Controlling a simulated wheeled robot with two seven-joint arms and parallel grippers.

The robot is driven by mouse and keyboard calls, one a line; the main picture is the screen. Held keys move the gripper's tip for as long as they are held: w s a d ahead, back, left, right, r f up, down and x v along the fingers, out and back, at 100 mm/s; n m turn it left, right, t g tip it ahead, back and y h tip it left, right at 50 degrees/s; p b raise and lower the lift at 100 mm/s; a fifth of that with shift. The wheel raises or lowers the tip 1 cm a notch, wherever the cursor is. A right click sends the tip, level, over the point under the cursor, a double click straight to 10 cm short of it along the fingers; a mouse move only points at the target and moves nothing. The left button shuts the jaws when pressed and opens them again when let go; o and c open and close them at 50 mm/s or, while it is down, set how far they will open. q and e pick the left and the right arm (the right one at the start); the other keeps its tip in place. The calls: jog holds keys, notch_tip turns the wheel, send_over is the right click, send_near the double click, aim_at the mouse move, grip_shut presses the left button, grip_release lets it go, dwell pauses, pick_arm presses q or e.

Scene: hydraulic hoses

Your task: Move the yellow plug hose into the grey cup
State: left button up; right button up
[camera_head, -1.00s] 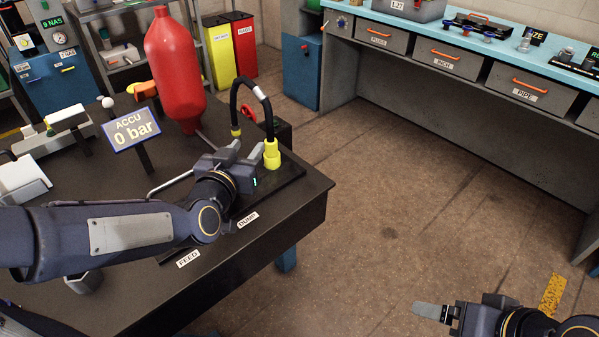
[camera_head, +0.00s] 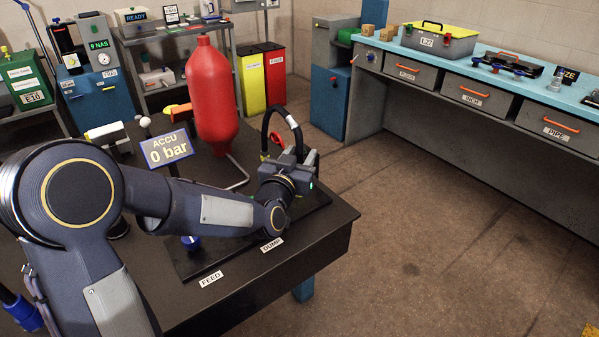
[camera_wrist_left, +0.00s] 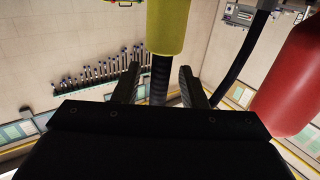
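The black hose (camera_head: 266,125) with a white band arches above the table's far right corner in the head view. My left gripper (camera_head: 306,160) is at the hose's right-hand end and hides the yellow plug there. In the left wrist view the yellow plug (camera_wrist_left: 168,25) is at the top. The black hose (camera_wrist_left: 160,78) shows between the two fingers of my left gripper (camera_wrist_left: 160,85). The fingers stand apart, with gaps visible on both sides of the hose. I cannot make out the grey cup; my left arm covers part of the table. My right gripper is out of view.
A red accumulator (camera_head: 212,100) and the "ACCU 0 bar" sign (camera_head: 167,149) stand close behind my left arm. FEED (camera_head: 211,279) and DUMP (camera_head: 272,244) labels lie near the table's front edge. The floor at right is clear before the workbench (camera_head: 470,60).

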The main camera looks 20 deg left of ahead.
aim_at(299, 143)
pick_arm(q)
grip_shut()
jog(key=shift+r, duration=0.15)
jog(key=shift+r, duration=0.55)
notch_tip(299, 143, up, 3)
jog(key=shift+s+f+p, duration=0.15)
jog(key=shift+f+p, duration=0.05)
jog(key=shift+p, duration=0.2)
jog(key=s+d+r+p, duration=0.3)
jog(key=s+d+r, duration=0.2)
jog(key=s+r, duration=0.4)
jog(key=shift+s+d+p, duration=0.15)
jog(key=shift+s+p, duration=0.25)
jog(key=shift+s, duration=1.45)
